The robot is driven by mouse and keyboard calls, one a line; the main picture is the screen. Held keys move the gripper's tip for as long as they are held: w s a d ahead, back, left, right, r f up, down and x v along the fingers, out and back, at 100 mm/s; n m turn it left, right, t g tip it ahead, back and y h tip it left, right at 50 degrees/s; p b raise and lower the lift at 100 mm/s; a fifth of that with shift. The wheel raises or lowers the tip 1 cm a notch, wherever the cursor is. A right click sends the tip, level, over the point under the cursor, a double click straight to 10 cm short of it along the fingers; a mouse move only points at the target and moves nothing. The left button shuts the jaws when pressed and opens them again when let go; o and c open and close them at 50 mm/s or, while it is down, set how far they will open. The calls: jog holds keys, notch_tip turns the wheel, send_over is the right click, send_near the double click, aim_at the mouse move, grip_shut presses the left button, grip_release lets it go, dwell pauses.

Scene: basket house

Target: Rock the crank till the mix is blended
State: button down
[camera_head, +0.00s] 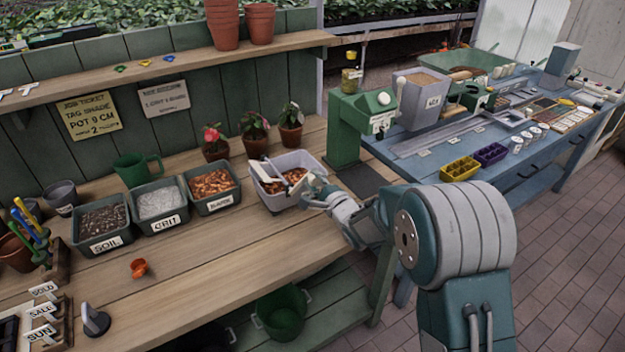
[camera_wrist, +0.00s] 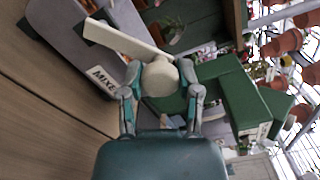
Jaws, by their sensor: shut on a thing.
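The mixer is a pale grey tub (camera_head: 286,163) on the wooden bench, with brown bits of mix (camera_head: 294,175) showing inside. In the wrist view its grey wall (camera_wrist: 70,52) carries a label that starts "MIXE". The crank has a flat cream arm (camera_wrist: 124,38) and a rounded cream knob (camera_wrist: 159,78). My gripper (camera_wrist: 162,92) is shut around the knob, one finger on each side. In the head view my gripper (camera_head: 318,192) is at the tub's right side and partly covers it. How evenly the mix is blended cannot be told.
Bins of soil (camera_head: 102,218), grit (camera_head: 157,202) and brown chips (camera_head: 212,184) stand left of the mixer. Potted plants (camera_head: 254,133) stand behind it. A green machine (camera_head: 346,128) stands to the right.

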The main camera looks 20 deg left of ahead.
jog(key=shift+f+m, duration=0.25)
jog(key=shift+m, duration=0.15)
jog(key=shift+c, duration=2.4)
grip_release()
jog(key=shift+o, duration=0.9)
jog(key=shift+w+a, duration=0.1)
jog(key=shift+a, duration=0.05)
jog(key=shift+d, duration=0.3)
jog(key=v, duration=1.1)
jog(key=shift+s, duration=0.25)
